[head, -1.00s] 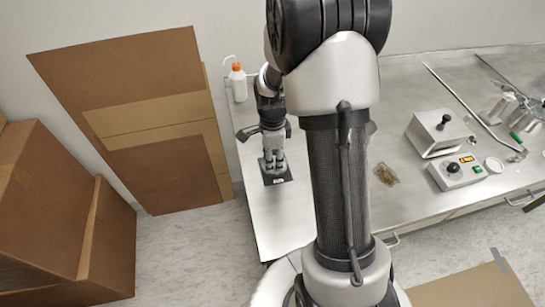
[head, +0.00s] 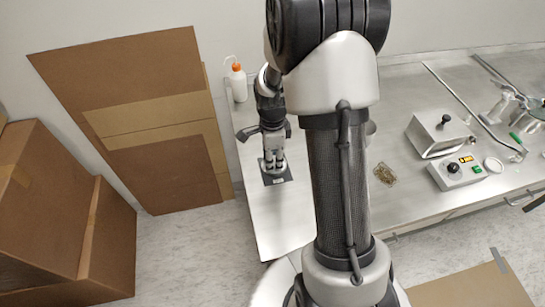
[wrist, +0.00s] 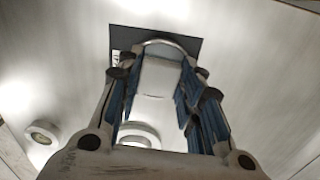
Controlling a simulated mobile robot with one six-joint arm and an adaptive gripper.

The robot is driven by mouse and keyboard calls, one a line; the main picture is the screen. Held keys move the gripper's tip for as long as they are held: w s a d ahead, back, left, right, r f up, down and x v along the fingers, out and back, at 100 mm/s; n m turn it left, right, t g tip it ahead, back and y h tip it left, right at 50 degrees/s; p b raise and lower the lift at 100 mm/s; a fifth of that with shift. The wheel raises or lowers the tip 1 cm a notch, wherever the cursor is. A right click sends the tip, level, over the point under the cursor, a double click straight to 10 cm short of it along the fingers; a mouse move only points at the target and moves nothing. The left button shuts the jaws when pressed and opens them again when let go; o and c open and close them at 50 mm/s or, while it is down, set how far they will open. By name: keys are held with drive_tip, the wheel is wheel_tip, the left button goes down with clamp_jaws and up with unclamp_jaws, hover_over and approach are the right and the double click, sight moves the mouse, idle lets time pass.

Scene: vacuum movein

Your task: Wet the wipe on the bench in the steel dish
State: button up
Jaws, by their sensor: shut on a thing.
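My gripper (head: 273,165) points down over a dark flat pad (head: 278,179) at the left end of the steel bench. In the wrist view the blue-lined fingers (wrist: 157,85) are closed on a pale, blocky thing (wrist: 160,76), which looks like the wipe. A bright curved edge borders it at the top. The dark pad (wrist: 190,48) shows behind it. The head view is too small to show the held thing clearly. A small part of a round grey rim, perhaps the steel dish (head: 371,128), shows beside my arm, which hides the rest.
A white wash bottle with an orange cap (head: 238,84) stands at the bench's back left. A tray of small brass-coloured parts (head: 384,174), a grey box (head: 438,134) and a control unit (head: 455,171) stand right of my arm. Cardboard (head: 140,110) leans on the wall at left.

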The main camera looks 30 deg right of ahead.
drive_tip(key=shift+r+p, duration=2.7)
drive_tip(key=shift+r, duration=0.8)
